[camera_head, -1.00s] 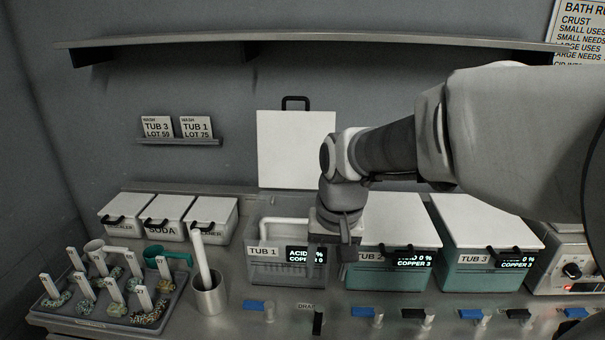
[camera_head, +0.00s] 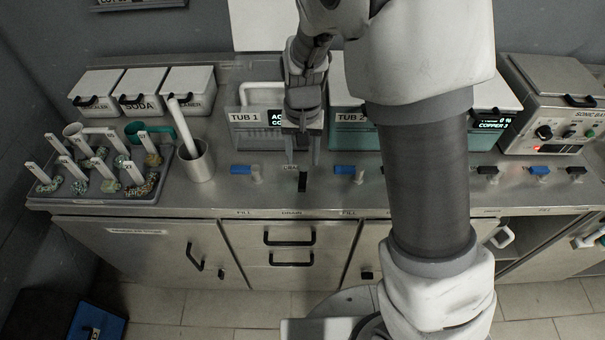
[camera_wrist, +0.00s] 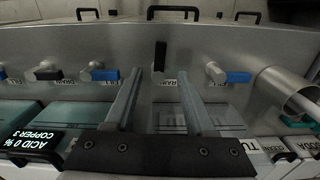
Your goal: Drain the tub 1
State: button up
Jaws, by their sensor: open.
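Tub 1 (camera_head: 243,132) is a grey tub with its white lid (camera_head: 262,25) raised behind it. Its display is partly covered by my gripper. Its black drain handle (camera_head: 303,182) sits on the counter in front and points toward the front edge; it also shows in the wrist view (camera_wrist: 160,55). The blue fill handle (camera_head: 241,170) lies sideways to its left and also shows in the wrist view (camera_wrist: 238,77). My gripper (camera_head: 301,160) is open and empty, pointing down in front of tub 1. In the wrist view its fingers (camera_wrist: 161,80) lie either side of the drain handle's line, apparently short of it.
Tub 2 (camera_head: 350,141) stands right of tub 1, with its own blue handle (camera_head: 345,169). A steel cup (camera_head: 198,165) with a white rod stands left of tub 1. A tray of labelled samples (camera_head: 75,190) lies further left. Cabinet drawers are below.

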aim_at(302, 181)
notch_tip(302, 181, down, 8)
jog(key=shift+f, duration=0.2)
grip_shut()
dwell(0.4)
